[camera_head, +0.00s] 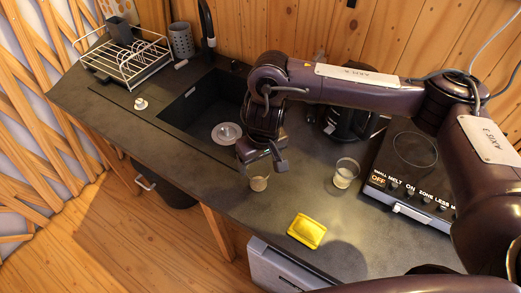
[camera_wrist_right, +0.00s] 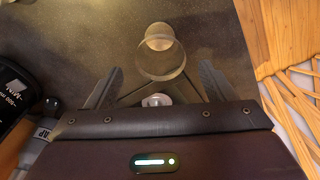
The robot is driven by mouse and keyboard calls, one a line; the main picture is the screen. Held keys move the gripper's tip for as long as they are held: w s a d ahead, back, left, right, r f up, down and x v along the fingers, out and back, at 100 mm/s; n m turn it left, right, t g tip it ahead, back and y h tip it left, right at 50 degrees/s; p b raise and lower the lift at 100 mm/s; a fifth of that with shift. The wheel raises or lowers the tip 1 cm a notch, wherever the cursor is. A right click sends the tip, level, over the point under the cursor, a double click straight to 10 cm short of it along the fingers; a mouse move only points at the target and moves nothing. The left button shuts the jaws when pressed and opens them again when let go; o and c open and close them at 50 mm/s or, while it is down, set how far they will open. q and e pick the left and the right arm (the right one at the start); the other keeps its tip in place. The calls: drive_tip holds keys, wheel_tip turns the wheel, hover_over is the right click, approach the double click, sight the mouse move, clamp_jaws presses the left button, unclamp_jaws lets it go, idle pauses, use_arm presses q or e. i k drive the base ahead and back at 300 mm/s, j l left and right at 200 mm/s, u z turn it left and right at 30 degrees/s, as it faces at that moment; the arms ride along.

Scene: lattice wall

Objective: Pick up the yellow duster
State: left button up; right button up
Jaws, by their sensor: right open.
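The yellow duster (camera_head: 306,231) is a small bright yellow block lying flat on the dark countertop near its front edge, in the lower middle of the head view. My right gripper (camera_head: 263,156) is above the counter, up and to the left of the duster and apart from it. In the right wrist view my right gripper (camera_wrist_right: 158,82) shows two fingers spread apart with nothing clearly held. The duster does not show in the wrist view. My left gripper is not in view.
A clear glass (camera_head: 258,178) stands just below my right gripper; a second glass (camera_head: 346,173) stands to its right. The cooktop (camera_head: 410,165) is at the right. The sink (camera_head: 205,110) and dish rack (camera_head: 126,60) are at the left. The counter around the duster is clear.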

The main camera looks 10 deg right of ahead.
sight(304, 229)
drive_tip(key=k, duration=1)
